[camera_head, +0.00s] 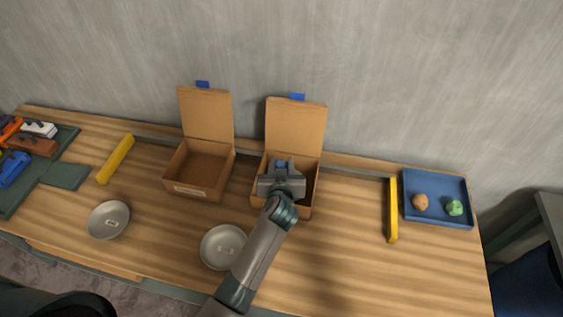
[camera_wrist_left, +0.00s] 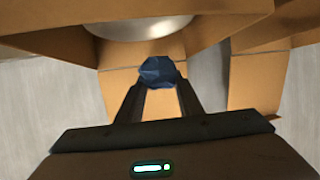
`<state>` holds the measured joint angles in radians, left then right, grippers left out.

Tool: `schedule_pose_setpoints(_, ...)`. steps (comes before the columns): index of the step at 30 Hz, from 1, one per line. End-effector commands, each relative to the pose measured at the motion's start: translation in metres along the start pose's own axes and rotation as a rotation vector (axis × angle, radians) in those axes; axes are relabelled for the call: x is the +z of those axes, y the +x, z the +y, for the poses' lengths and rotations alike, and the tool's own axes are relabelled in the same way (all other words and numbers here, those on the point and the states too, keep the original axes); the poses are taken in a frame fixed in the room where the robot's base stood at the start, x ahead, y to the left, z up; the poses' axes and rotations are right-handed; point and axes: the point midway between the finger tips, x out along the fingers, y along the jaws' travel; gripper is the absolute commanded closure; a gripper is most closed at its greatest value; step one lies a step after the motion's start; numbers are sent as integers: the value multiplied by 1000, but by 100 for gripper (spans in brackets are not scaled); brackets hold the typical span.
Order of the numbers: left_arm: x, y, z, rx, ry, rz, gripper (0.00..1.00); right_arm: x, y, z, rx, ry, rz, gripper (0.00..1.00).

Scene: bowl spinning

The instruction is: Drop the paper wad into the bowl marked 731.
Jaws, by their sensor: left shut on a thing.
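My left gripper (camera_head: 281,168) is over the open right-hand cardboard box (camera_head: 304,195). It is shut on a dark blue paper wad (camera_wrist_left: 157,71), which shows between the fingertips in the left wrist view. Two grey bowls stand on the table in the head view, a left bowl (camera_head: 108,220) and a right bowl (camera_head: 216,250) beside my left forearm. Each has a small label inside, too small to read. A pale bowl rim shows at the top of the left wrist view (camera_wrist_left: 138,28); I cannot tell which bowl it is. My right gripper is not in view.
Another open cardboard box (camera_head: 199,171) stands to the left, its lid raised. A blue tray (camera_head: 437,181) at right holds a brown wad (camera_head: 420,202) and a green wad (camera_head: 454,208). Yellow bars (camera_head: 116,159) (camera_head: 393,210) lie on the table. Tools lie on a dark mat (camera_head: 62,140) at left.

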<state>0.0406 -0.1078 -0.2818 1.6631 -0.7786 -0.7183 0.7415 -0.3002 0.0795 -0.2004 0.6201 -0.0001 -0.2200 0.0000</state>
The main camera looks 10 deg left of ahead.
Motion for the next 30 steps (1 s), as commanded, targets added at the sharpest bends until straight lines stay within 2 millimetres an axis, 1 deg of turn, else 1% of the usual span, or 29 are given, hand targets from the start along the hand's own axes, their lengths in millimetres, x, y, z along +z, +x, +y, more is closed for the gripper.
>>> schedule_pose_setpoints(7,1,1,0,0,0,0,87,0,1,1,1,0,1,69)
schedule_pose_setpoints(11,5,2,0,0,0,0,88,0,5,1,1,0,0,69)
schedule_pose_setpoints(17,20,9,0,0,1,0,88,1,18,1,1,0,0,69)
schedule_pose_setpoints(24,42,18,0,1,1,-1,88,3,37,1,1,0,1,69)
schedule_pose_setpoints(30,53,22,0,1,0,0,88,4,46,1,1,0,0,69)
